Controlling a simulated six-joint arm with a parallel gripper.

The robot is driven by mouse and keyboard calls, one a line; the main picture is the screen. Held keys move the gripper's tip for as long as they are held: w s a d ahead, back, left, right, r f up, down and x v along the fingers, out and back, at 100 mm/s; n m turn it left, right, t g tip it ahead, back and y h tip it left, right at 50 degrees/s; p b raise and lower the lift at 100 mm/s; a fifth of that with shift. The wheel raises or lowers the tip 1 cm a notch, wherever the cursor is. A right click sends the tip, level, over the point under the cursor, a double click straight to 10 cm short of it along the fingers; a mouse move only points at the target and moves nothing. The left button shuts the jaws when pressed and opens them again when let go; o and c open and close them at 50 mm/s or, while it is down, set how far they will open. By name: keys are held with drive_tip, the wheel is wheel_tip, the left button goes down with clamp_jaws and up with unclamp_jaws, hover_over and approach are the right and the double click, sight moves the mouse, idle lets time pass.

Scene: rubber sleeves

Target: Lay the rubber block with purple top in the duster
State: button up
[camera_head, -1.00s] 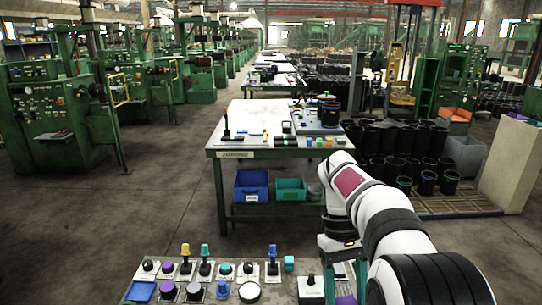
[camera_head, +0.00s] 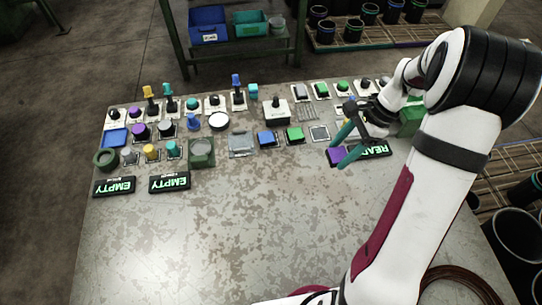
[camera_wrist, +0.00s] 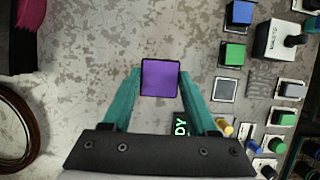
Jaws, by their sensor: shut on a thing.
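The rubber block with purple top (camera_head: 334,157) is between the teal fingers of my gripper (camera_head: 342,155), on the right part of the table. In the wrist view the purple block (camera_wrist: 160,78) fills the gap between the fingertips of my gripper (camera_wrist: 160,85). I cannot tell whether the block touches the table. No thing is legibly marked as the duster. A green square fixture with a round top (camera_head: 202,152) and a green ring (camera_head: 106,159) stand at the left, behind two signs that read EMPTY (camera_head: 169,184) (camera_head: 114,187).
A sign reading READY (camera_head: 372,150) lies just right of the block. Blue (camera_head: 267,138) and green (camera_head: 295,135) square blocks, a grey plate (camera_head: 242,144) and several knobs and buttons line the back. The table's front middle (camera_head: 230,230) is clear. A cable coil (camera_head: 465,285) lies front right.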

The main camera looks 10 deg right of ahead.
hover_over(288, 165)
drive_tip(key=d, duration=0.2)
drive_tip(key=f, duration=0.7)
drive_tip(key=shift+a+f, duration=0.1)
drive_tip(key=shift+a, duration=0.1)
drive_tip(key=shift+f, duration=1.95)
drive_tip(key=shift+f, duration=0.1)
drive_tip(key=o, duration=1.4)
drive_tip(key=shift+c, duration=0.2)
